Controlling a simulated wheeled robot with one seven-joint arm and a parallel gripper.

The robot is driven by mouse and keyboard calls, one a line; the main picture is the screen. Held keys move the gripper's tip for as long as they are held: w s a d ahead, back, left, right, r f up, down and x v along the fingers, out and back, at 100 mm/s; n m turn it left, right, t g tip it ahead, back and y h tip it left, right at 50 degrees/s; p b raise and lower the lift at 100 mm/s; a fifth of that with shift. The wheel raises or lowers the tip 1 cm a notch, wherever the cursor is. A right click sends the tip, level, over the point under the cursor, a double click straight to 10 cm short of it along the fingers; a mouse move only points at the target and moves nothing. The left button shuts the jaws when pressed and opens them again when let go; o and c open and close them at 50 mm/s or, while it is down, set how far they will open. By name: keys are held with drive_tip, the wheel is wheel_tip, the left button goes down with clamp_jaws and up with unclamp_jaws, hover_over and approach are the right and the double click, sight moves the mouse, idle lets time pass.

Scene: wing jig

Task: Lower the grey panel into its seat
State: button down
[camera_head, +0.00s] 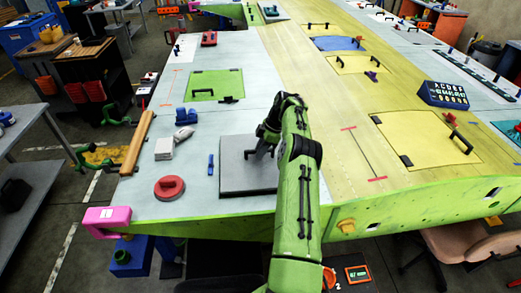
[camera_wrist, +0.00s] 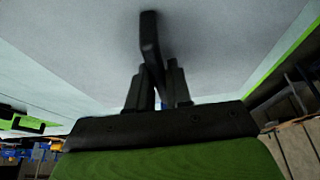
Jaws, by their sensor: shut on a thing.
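The grey panel (camera_head: 238,178) is a flat square plate over the pale grey part of the wing, left of my arm. It also fills much of the wrist view (camera_wrist: 215,45). Its black handle (camera_head: 250,154) stands up from it and shows in the wrist view (camera_wrist: 150,38). My gripper (camera_head: 266,150) is shut on this handle; its two dark fingers show in the wrist view (camera_wrist: 160,88). The seat cannot be made out; the panel and my arm hide the surface there. I cannot tell whether the panel touches the wing or hangs slightly above it.
A blue marker-like piece (camera_head: 211,164) lies just left of the panel. A red disc with a handle (camera_head: 170,187), a white block (camera_head: 164,149) and a wooden bar (camera_head: 137,143) lie farther left. A green panel (camera_head: 216,84) is behind. The wing's green front edge (camera_head: 200,224) is close.

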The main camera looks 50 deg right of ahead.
drive_tip(key=shift+f+b, duration=0.75)
drive_tip(key=shift+f, duration=0.75)
drive_tip(key=c, duration=1)
unclamp_jaws()
drive_tip(key=shift+o, duration=0.2)
drive_tip(key=shift+r, duration=0.1)
wheel_tip(320, 180, up, 10)
drive_tip(key=shift+f+p, duration=0.1)
drive_tip(key=shift+p, duration=0.75)
